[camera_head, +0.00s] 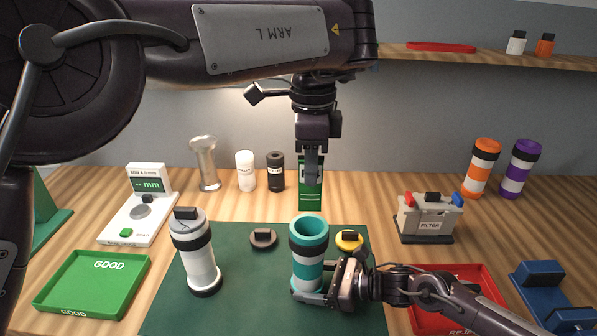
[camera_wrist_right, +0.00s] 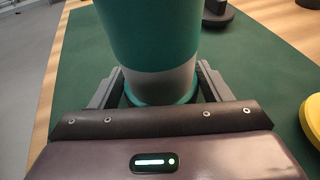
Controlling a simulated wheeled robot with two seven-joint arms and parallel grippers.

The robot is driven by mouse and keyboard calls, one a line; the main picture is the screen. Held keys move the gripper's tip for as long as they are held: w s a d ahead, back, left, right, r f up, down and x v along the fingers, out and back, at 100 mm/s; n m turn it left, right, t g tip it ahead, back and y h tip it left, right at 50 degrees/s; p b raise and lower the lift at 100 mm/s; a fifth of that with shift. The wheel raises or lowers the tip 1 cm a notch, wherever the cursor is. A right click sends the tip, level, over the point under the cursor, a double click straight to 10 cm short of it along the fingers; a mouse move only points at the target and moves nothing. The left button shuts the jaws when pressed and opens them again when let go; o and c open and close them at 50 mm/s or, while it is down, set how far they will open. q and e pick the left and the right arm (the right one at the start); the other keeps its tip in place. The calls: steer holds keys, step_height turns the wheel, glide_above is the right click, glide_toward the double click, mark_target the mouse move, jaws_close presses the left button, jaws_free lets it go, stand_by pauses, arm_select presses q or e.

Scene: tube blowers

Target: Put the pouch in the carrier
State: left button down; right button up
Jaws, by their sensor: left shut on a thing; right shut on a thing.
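The pouch (camera_head: 311,192) is a flat green piece with white markings, hanging upright in my left gripper (camera_head: 312,162), which is shut on its upper part. In the head view it shows just above the mouth of the carrier (camera_head: 309,252), apart from it. The carrier is a teal tube with a dark band and a grey-white band. It stands upright and open-topped on the green mat. My right gripper (camera_head: 328,292) is shut around its lower part. In the right wrist view the fingers (camera_wrist_right: 158,90) flank the carrier (camera_wrist_right: 155,40) on both sides.
A dark cap (camera_head: 263,239) and a yellow cap (camera_head: 349,240) lie on the mat (camera_head: 240,290) on either side. A capped white tube (camera_head: 197,255) stands at left. A green tray (camera_head: 95,285), a red tray (camera_head: 480,285) and a filter box (camera_head: 428,218) stand around the mat.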

mark_target(309, 210)
arm_select(q)
steer(key=shift+f, duration=1.6)
steer(key=shift+f, duration=0.4)
stand_by(0.4)
steer(key=shift+f, duration=2.6)
steer(key=shift+f, duration=0.15)
arm_select(e)
steer(key=shift+f, duration=0.1)
arm_select(q)
jaws_free()
stand_by(0.6)
